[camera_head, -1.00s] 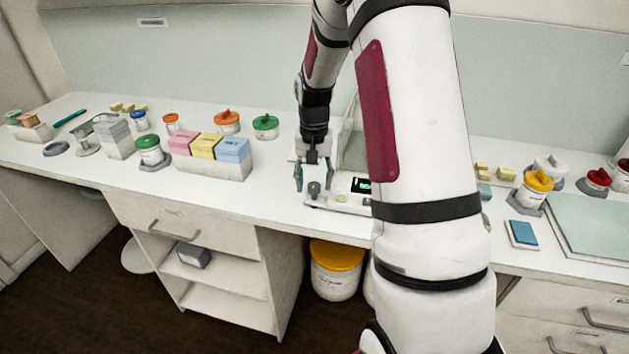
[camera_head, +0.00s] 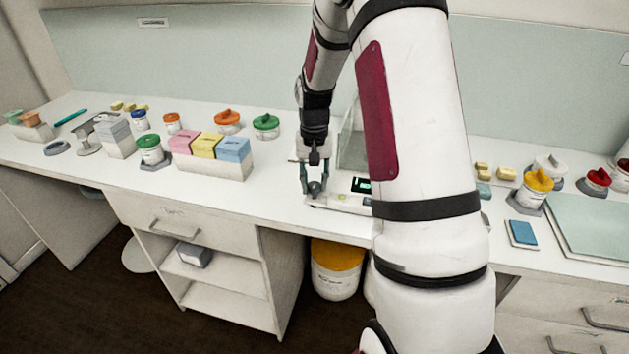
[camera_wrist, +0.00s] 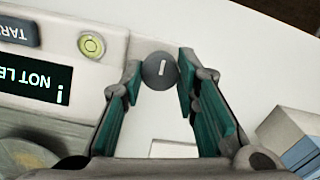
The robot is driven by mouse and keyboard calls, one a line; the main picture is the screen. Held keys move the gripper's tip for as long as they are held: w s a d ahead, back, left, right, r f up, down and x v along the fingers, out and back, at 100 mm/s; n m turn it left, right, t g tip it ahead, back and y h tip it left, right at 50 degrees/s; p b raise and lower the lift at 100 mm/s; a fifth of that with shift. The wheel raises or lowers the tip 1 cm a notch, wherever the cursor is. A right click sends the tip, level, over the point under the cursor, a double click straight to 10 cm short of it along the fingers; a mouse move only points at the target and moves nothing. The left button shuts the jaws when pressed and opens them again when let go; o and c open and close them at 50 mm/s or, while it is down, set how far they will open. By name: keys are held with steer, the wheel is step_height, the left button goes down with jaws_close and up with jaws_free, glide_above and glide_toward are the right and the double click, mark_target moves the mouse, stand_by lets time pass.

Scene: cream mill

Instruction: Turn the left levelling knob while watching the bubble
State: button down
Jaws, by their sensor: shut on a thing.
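The left levelling knob (camera_wrist: 159,70) is a dark grey round knob with a pale line mark, at the corner of the white balance (camera_wrist: 85,75). My gripper (camera_wrist: 157,80) is shut on the knob, with a teal-padded finger on each side. In the head view my gripper (camera_head: 314,184) comes down from above at the balance's front left corner, around the knob (camera_head: 315,188). The bubble level (camera_wrist: 91,45) is a yellow-green round vial beside the knob. The display (camera_wrist: 30,80) shows "NOT LE" and an exclamation mark, partly cut off. The bubble's exact position is too small to tell.
My arm hides the balance's right part in the head view. A rack with pink, yellow and blue boxes (camera_head: 213,165) stands to the left. A green-lidded jar (camera_head: 266,126) is behind it. The counter between rack and balance is clear.

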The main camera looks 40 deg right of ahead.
mark_target(314, 184)
steer(key=n+p, duration=0.1)
steer(key=n, duration=0.3)
steer(key=shift+n, duration=0.3)
steer(key=shift+n+p, duration=0.65)
steer(key=shift+n, duration=1.15)
steer(key=c, duration=1.2)
jaws_free()
step_height(314, 184, up, 12)
steer(key=shift+f, duration=0.1)
